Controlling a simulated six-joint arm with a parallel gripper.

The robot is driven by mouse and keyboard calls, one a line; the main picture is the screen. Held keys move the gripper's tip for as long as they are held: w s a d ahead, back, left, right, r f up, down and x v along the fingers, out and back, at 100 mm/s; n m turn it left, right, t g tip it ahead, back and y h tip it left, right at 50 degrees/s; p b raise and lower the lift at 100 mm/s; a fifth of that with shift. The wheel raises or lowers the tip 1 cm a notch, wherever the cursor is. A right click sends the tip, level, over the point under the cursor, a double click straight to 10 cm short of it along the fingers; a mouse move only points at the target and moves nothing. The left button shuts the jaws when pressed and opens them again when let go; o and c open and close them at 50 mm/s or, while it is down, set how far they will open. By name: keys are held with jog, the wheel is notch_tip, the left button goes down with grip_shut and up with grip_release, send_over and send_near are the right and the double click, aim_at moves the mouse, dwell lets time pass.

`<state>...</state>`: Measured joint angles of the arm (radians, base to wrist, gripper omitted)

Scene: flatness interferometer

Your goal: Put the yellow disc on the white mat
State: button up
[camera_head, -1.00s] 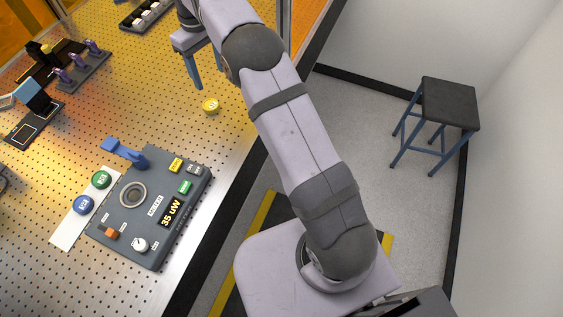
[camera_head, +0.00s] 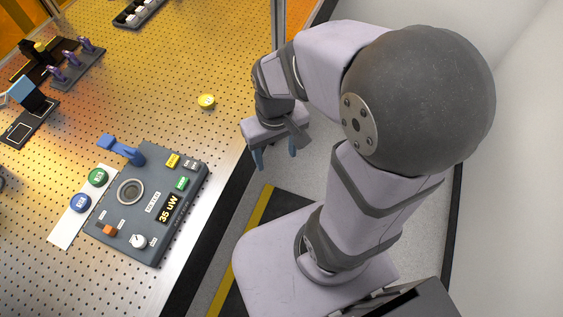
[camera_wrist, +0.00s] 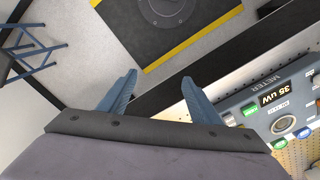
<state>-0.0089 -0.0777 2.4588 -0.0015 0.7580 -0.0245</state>
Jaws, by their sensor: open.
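The yellow disc (camera_head: 206,102) lies flat on the perforated optical table, above the meter box in the head view. The white mat (camera_head: 68,228) is a strip at the left side of the meter box; a green disc (camera_head: 97,177) and a blue disc (camera_head: 81,203) lie on it. My gripper (camera_head: 275,158) is open and empty, over the table's right edge, to the right of and below the yellow disc in the head view. In the wrist view my gripper (camera_wrist: 158,95) shows its two blue fingers spread apart. The yellow disc is not in the wrist view.
Purple-topped posts (camera_head: 72,62) and a black tray (camera_head: 137,12) stand farther back. The table around the yellow disc is clear. A metal post (camera_head: 278,30) rises at the far edge.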

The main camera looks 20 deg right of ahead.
jog(key=shift+o, duration=0.5)
jog(key=shift+s+d+f, duration=0.1)
jog(key=shift+s+f, duration=0.15)
jog(key=shift+s, duration=0.45)
jog(key=shift+s+f, duration=0.25)
jog(key=shift+s, duration=0.4)
jog(key=shift+w, duration=0.1)
jog(key=m+t+h+b, duration=0.1)
jog(key=m+t+b, duration=0.2)
jog(key=t+b, duration=0.55)
send_near(206, 99)
jog(key=w+g+b, duration=0.3)
jog(key=shift+p+x, duration=1.7)
jog(key=shift+x, duration=1.45)
jog(key=shift+s+d+f, duration=0.1)
jog(key=shift+s, duration=0.05)
jog(key=c, duration=1.3)
